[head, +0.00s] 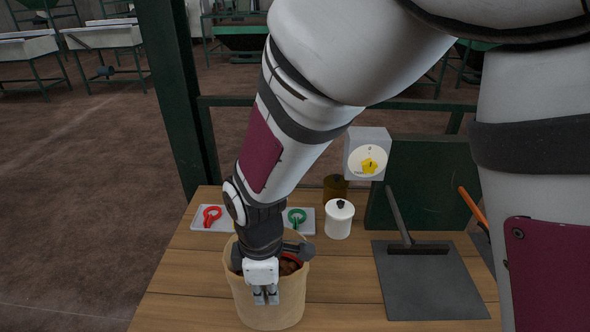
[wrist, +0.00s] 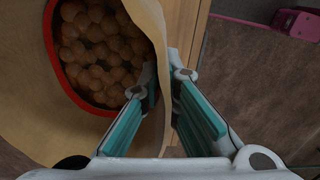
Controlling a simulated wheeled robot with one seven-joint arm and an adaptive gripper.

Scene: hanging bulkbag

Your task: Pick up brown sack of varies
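The brown sack (head: 268,312) stands upright on the wooden table with its top open. Brown round pieces (wrist: 100,45) fill it, inside a red-rimmed ring (wrist: 62,75) in the wrist view. My gripper (head: 265,295) points down at the sack's near side in the head view. In the wrist view my gripper (wrist: 166,78) straddles the sack's wall, one finger inside the mouth and one outside. The fingers are apart, with a narrow gap around the wall; a firm grip does not show. My wrist hides part of the sack's mouth in the head view.
Green frame posts (head: 178,95) stand behind the table.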

